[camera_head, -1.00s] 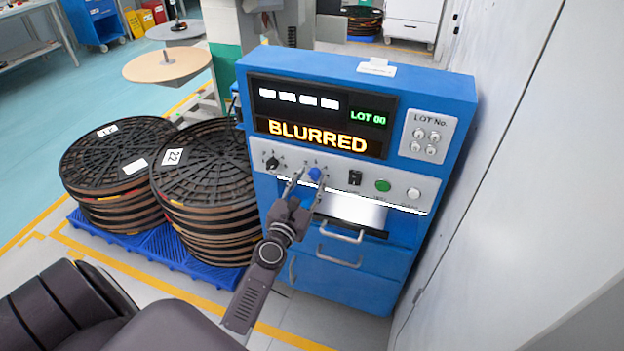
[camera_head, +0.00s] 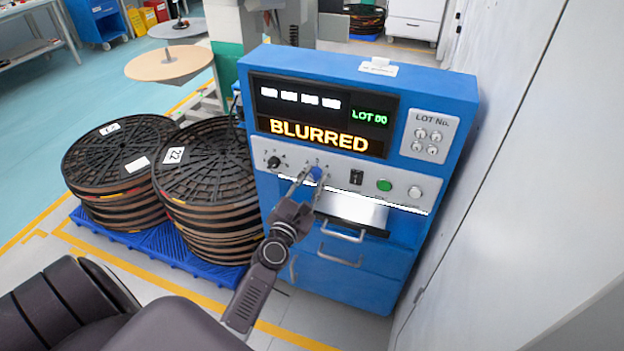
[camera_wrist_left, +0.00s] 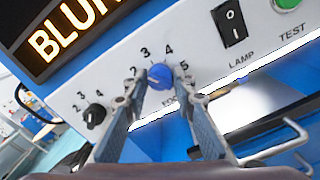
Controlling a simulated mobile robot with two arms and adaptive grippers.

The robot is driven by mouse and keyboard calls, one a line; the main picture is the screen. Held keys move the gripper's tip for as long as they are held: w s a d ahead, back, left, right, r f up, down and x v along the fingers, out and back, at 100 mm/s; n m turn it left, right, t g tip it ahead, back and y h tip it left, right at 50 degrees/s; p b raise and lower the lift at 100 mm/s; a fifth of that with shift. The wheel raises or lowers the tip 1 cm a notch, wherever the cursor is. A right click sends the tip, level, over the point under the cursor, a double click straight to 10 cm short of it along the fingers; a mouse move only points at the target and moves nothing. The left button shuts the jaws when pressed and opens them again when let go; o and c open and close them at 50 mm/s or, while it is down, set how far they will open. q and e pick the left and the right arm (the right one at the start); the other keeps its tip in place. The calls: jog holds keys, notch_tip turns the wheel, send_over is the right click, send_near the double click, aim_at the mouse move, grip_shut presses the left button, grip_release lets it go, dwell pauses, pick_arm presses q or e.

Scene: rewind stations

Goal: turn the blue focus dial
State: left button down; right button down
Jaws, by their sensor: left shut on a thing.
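The blue focus dial (camera_head: 316,173) sits on the white control strip of the blue machine (camera_head: 330,255). In the left wrist view the blue dial (camera_wrist_left: 160,76) shows between my fingers, with the numbers 2 to 5 around it. My left gripper (camera_head: 308,184) reaches up to the dial from below and is shut on it, one finger on each side. It also shows in the left wrist view (camera_wrist_left: 160,92). The machine's display (camera_head: 318,138) reads BLURRED, with LOT 00 at its right. My right gripper is not in view.
A black dial (camera_head: 273,162) is left of the blue one. A black lamp switch (camera_head: 356,177), a green button (camera_head: 384,185) and a white button (camera_head: 415,192) are to its right. Drawer handles (camera_head: 341,236) stick out below. Stacked reels (camera_head: 205,190) stand at the left.

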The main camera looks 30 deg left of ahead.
pick_arm(q)
jog(key=m, duration=0.3)
jog(key=shift+m+p, duration=0.3)
jog(key=shift+m, duration=0.1)
jog(key=m+p, duration=0.1)
jog(key=m, duration=0.3)
jog(key=shift+r+m, duration=0.1)
jog(key=shift+m, duration=0.2)
jog(key=m+p, duration=0.1)
jog(key=m, duration=0.3)
jog(key=shift+p, duration=0.35)
jog(key=shift+m+p, duration=0.55)
jog(key=shift+m, duration=1.55)
jog(key=c, duration=1.6)
grip_release()
jog(key=shift+w, duration=0.1)
